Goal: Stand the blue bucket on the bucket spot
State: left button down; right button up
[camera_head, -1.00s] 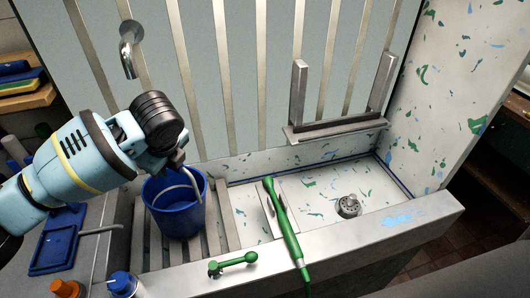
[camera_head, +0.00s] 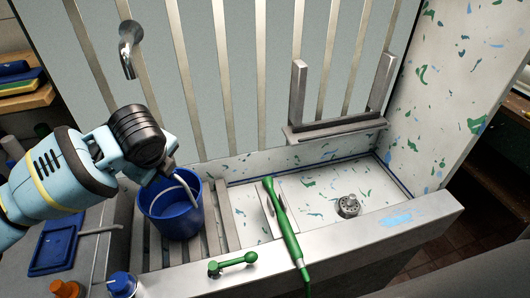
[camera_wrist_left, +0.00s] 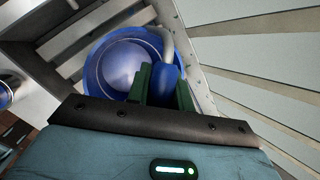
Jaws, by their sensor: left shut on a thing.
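The blue bucket (camera_head: 172,222) is upright at the left end of the sink, over the grey slatted rack (camera_head: 214,232). I cannot tell whether its base touches the slats. Its pale bail handle (camera_head: 189,188) stands up to my left gripper (camera_head: 167,172). In the left wrist view, the green fingers of my left gripper (camera_wrist_left: 165,88) are shut on the blue grip of the handle, with the bucket's round mouth (camera_wrist_left: 121,65) behind them. No marked bucket spot is clearly visible. My right gripper is not in view.
A green brush-like tool (camera_head: 286,222) lies across the sink's front edge, and a green lever (camera_head: 233,263) sits on that edge. A drain (camera_head: 348,206) is at the right. A tap (camera_head: 129,48) hangs above. A blue tray (camera_head: 55,248) and bottles (camera_head: 122,284) stand left.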

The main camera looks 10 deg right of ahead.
pick_arm(q)
jog(key=shift+f, duration=0.25)
dwell(0.4)
jog(key=shift+f, duration=0.7)
jog(key=c, duration=1.2)
grip_release()
jog(key=shift+o, duration=0.2)
jog(key=v, duration=0.7)
jog(key=shift+s+r, duration=0.2)
jog(key=shift+r, duration=0.15)
